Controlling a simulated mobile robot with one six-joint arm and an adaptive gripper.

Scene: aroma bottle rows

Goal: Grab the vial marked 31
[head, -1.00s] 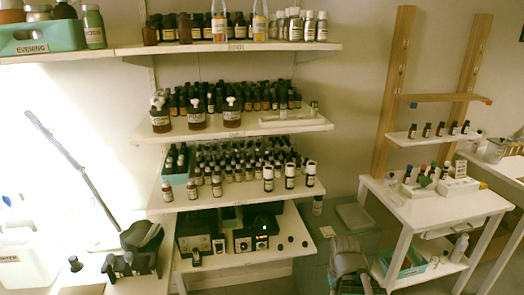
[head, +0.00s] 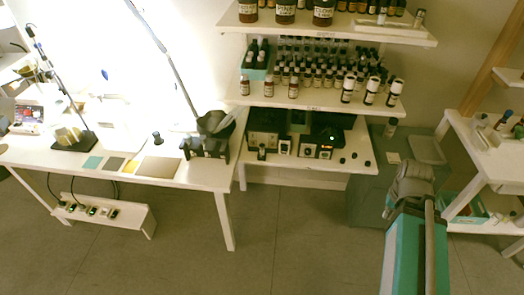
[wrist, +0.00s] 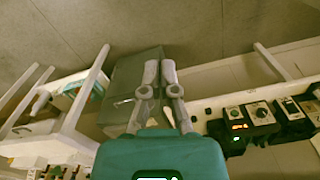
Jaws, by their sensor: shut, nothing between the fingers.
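Several small bottles stand in rows on the wall shelves in the head view, on the middle shelf (head: 330,103) and on the upper shelf (head: 400,33). Their labels are too small to read, so I cannot tell which vial is marked 31. My gripper (wrist: 160,66) shows in the wrist view with its two grey fingers together and nothing between them. It points over the floor and a grey cabinet, apart from any bottle. In the head view my arm rises at the lower right, below the shelves.
A white workbench (head: 213,180) with a lamp stands left. The lowest shelf (head: 350,165) holds dark devices, also visible in the wrist view (wrist: 255,114). A grey cabinet (head: 365,205) and a white side table (head: 465,135) stand right. The floor (head: 290,250) in front is clear.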

